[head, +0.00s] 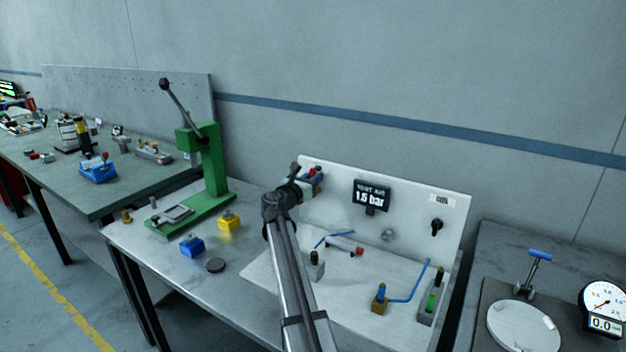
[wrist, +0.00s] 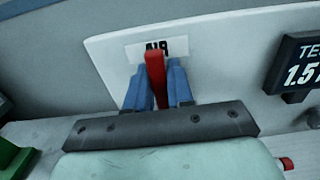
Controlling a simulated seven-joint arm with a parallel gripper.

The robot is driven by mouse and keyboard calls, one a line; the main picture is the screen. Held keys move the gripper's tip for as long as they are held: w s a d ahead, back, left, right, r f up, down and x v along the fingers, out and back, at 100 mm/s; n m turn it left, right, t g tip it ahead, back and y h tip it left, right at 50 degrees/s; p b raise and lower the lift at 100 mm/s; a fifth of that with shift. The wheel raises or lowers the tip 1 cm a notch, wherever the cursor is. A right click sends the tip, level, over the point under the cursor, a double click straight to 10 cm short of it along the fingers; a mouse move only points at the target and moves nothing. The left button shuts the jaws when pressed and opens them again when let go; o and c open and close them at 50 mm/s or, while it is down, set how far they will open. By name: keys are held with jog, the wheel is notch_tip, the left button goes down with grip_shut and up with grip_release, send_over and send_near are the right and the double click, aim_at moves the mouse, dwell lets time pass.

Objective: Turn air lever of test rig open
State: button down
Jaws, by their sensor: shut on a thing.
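The air lever is a red bar (wrist: 155,75) on the white panel of the test rig (head: 408,215), just below the "AIR" label (wrist: 156,48) in the wrist view. My gripper (wrist: 153,88) has its blue fingers on either side of the red lever and is shut on it. In the head view my gripper (head: 312,178) is at the panel's upper left, and my arm hides part of the rig there. The lever's base is hidden behind the fingers and gripper body.
A dark display (head: 371,195) reading 1.5 bar stands right of my gripper. A black knob (head: 437,226) is further right on the panel. A green lever press (head: 203,165) stands to the left. A blue block (head: 192,246) and a yellow block (head: 229,220) sit on the bench.

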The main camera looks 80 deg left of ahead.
jog(key=shift+s, duration=0.15)
jog(key=c, duration=1.1)
grip_release()
jog(key=v, duration=1.3)
jog(key=shift+s+d, duration=0.2)
jog(key=shift+d, duration=0.05)
